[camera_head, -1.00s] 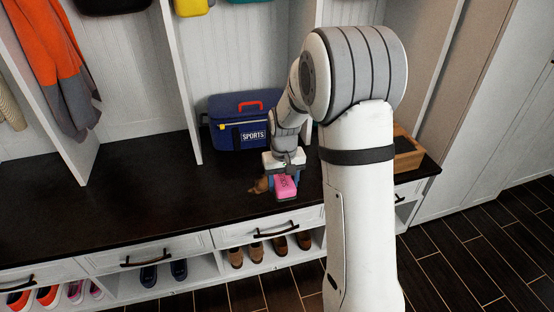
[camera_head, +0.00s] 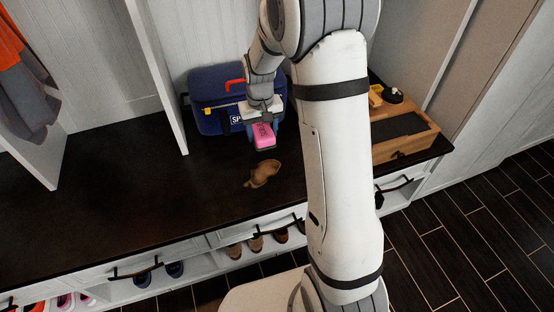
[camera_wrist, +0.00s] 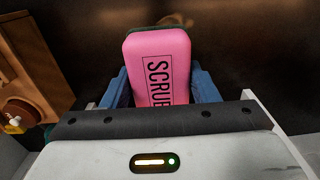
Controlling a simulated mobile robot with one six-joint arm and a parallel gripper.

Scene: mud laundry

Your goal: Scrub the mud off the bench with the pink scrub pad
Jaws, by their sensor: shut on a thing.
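My gripper (camera_head: 262,122) is shut on the pink scrub pad (camera_head: 264,136), which has a dark underside. In the wrist view the pad (camera_wrist: 158,62) sits between the blue fingers, with its "SCRUB" lettering showing. A brown mud patch (camera_head: 264,173) lies on the dark bench top (camera_head: 110,205), nearer the front edge than the pad. In the head view the pad appears behind the mud, apart from it. A faint brown mark, likely the mud (camera_wrist: 172,20), shows beyond the pad in the wrist view. I cannot tell whether the pad touches the bench.
A blue sports bag (camera_head: 208,117) stands close behind and left of my gripper. A wooden box (camera_head: 425,138) with a dark top panel and small items stands at the bench's right end. White dividers (camera_head: 160,75) rise behind. The left bench top is clear.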

